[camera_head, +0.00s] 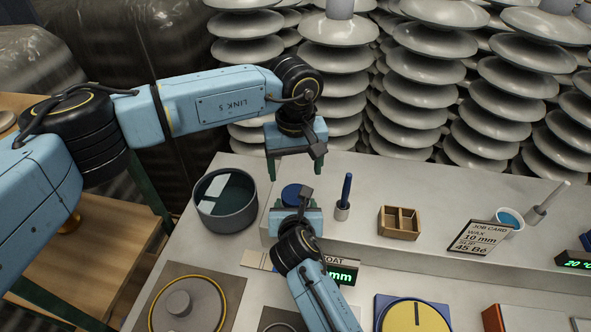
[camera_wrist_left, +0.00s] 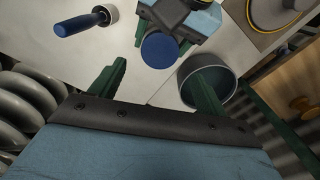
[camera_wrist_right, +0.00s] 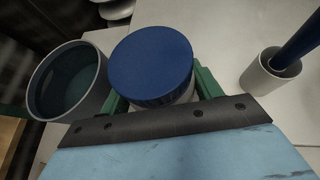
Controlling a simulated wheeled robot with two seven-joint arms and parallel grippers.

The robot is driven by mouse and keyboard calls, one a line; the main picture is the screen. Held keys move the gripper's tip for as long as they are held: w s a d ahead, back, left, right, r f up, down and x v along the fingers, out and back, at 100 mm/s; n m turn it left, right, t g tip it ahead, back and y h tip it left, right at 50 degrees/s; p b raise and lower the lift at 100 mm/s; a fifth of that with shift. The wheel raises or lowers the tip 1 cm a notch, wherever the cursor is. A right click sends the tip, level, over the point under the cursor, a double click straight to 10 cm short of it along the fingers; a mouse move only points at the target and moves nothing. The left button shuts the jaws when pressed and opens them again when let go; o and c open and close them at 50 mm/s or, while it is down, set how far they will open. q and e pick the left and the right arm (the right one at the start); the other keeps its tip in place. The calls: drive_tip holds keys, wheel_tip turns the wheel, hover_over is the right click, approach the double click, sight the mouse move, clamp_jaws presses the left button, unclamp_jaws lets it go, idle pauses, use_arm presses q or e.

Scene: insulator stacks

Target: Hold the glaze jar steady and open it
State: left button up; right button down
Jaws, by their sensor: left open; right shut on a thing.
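The glaze jar has a round blue lid (camera_head: 293,193), which also shows in the left wrist view (camera_wrist_left: 159,50) and the right wrist view (camera_wrist_right: 152,62). Its pale body (camera_wrist_right: 184,95) is mostly hidden below the lid. My right gripper (camera_head: 290,213) is shut on the jar body, below the lid; its green fingers flank the jar in the right wrist view. My left gripper (camera_head: 292,168) is open and empty above and behind the jar, fingers pointing down. In the left wrist view its green fingers (camera_wrist_left: 160,88) are spread apart, with the lid beyond them.
A grey pot (camera_head: 226,207) with dark liquid stands left of the jar. A blue-handled tool in a small holder (camera_head: 342,212), a wooden divided box (camera_head: 399,228) and a job card (camera_head: 472,238) are to the right. Insulator stacks (camera_head: 420,75) line the back.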

sight(296, 194)
use_arm(q)
wheel_tip(296, 194, down, 7)
drive_tip(key=shift+f, duration=0.2)
idle(0.3)
drive_tip(key=c, duration=1)
drive_tip(key=shift+n, duration=1.7)
drive_tip(key=o, duration=1.1)
